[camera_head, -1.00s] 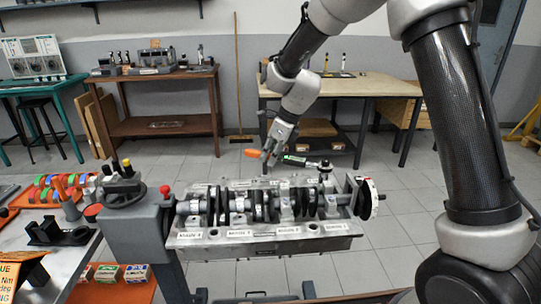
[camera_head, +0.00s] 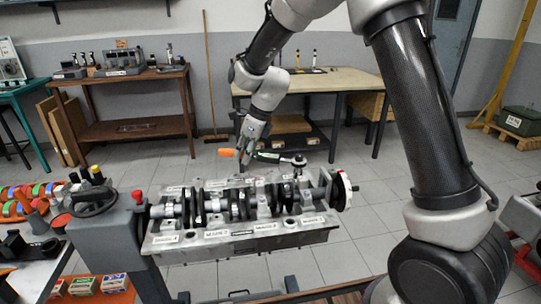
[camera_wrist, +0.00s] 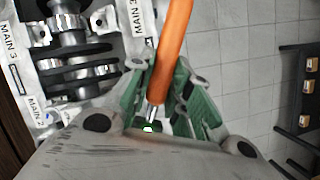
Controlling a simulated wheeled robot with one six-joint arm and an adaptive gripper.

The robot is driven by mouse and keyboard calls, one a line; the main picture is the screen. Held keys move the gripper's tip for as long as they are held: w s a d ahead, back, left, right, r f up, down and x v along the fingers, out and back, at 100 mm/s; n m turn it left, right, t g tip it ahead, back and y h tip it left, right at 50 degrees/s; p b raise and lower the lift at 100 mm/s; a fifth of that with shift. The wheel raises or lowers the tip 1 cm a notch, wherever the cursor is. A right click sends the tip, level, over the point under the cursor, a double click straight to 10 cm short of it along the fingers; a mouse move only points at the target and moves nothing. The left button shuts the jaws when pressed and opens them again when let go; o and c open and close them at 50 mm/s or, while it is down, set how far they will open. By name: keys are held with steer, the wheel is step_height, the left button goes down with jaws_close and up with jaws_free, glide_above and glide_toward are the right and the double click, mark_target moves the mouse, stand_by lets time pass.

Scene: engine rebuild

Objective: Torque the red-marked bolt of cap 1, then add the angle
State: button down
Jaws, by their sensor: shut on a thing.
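My gripper (camera_head: 250,143) is shut on a torque wrench and holds it above the far side of the engine block (camera_head: 240,240). The wrench has an orange handle (camera_head: 226,152), a green body and a round head (camera_head: 298,160) to the right, over the block's right end. In the wrist view the handle (camera_wrist: 173,45) runs up from between my fingers (camera_wrist: 158,92). The crankshaft (camera_head: 235,204) lies along the block, with bearing caps across it. The rim labels are partly legible; MAIN 3 and MAIN 2 show in the wrist view. I cannot make out the red bolt mark or cap 1.
An engine stand with a handwheel (camera_head: 92,200) is left of the block. A bench with coloured parts (camera_head: 35,205) and small boxes (camera_head: 84,284) lies further left. A brown table (camera_head: 125,132) and a pale table (camera_head: 310,84) stand behind. Open floor lies between.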

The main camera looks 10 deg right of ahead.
steer(key=shift+s+a+n+g, duration=0.2)
steer(key=shift+s+n, duration=0.25)
steer(key=shift+s, duration=0.2)
steer(key=shift+s+a+n+g, duration=0.15)
steer(key=shift+s+n, duration=0.25)
steer(key=shift+s, duration=0.25)
steer(key=shift+s+a+n+g, duration=0.2)
steer(key=shift+s+n, duration=0.25)
steer(key=shift+s, duration=0.2)
steer(key=shift+r, duration=1.3)
stand_by(3.4)
